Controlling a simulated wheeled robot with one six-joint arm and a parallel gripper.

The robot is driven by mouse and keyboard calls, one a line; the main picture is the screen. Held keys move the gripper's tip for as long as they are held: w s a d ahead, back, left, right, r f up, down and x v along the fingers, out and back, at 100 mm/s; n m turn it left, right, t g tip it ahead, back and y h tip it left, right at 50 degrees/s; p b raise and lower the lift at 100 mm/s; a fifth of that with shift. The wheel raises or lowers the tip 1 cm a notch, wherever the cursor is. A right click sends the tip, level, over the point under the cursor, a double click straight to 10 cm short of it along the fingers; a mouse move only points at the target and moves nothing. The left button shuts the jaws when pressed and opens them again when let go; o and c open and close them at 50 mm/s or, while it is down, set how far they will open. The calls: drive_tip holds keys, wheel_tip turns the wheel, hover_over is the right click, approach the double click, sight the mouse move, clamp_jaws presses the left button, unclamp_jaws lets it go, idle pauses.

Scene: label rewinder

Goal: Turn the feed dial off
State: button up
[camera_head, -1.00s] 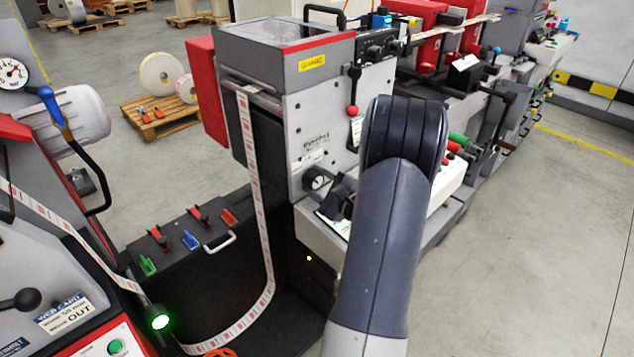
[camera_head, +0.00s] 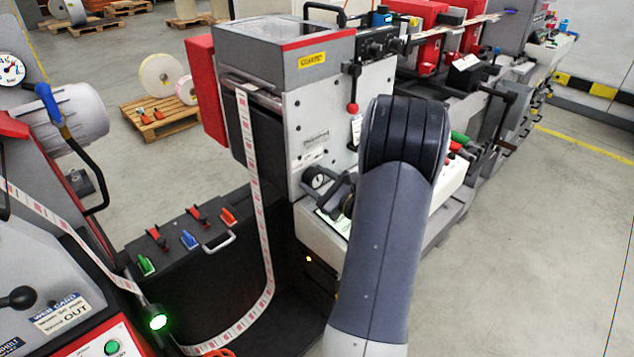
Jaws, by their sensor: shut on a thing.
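My gripper (camera_head: 338,197) is a dark shape low over the sloped console on the front of the grey and white machine, partly hidden behind my own arm. It is shut at the console surface, and its fingertips are small and dark here. What it holds is mostly hidden; by its place it looks to be the feed dial, but I cannot read its pointer or marks. A round black-rimmed gauge or dial (camera_head: 317,181) with a pale mark sits just left of my gripper on the machine's white face.
A black lever with a red ball (camera_head: 352,107) hangs above my gripper. A label web (camera_head: 262,215) loops down to the left, in front of a black cabinet (camera_head: 190,265). The floor at right is clear.

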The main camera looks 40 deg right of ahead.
drive_tip(key=shift+m, duration=1.2)
drive_tip(key=o, duration=1)
drive_tip(key=s, duration=0.3)
drive_tip(key=s+b, duration=0.1)
drive_tip(key=s, duration=0.3)
drive_tip(key=s+d+b, duration=0.1)
drive_tip(key=s, duration=0.2)
drive_tip(key=shift+s, duration=0.4)
